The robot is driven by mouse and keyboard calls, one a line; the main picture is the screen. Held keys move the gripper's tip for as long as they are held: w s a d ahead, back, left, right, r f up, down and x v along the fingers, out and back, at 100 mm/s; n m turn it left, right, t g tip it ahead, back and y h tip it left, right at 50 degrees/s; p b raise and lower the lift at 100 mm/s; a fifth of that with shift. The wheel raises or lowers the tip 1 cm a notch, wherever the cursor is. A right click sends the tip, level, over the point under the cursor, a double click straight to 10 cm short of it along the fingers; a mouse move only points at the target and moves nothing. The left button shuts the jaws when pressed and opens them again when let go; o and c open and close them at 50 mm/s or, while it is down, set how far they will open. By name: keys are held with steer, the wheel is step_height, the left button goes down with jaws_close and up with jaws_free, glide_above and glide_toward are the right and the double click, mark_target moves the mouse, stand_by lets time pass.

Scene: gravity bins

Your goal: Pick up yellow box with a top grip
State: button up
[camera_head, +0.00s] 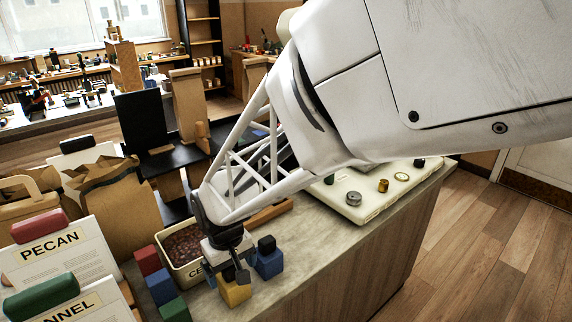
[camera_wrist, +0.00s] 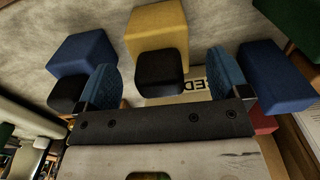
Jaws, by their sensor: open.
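The yellow box (camera_head: 236,294) stands on the counter under my gripper (camera_head: 227,278) in the head view, partly hidden by it. In the wrist view the yellow box (camera_wrist: 156,30) is at top middle, with a black block-like knob on its near end. My gripper (camera_wrist: 163,68) is open, with one blue-padded finger on either side of the black knob. A gap shows between the knob and each finger. I cannot tell how far down the fingers reach along the knob.
A blue box with a black knob (camera_head: 268,263) stands close right of the yellow box. Another blue box (camera_head: 161,288), a red box (camera_head: 147,260) and a green box (camera_head: 174,309) stand to the left. A bin of dark beans (camera_head: 170,254) is behind. A white tray (camera_head: 340,209) lies farther right.

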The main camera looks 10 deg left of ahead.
steer(key=shift+f, duration=1)
steer(key=c, duration=1.4)
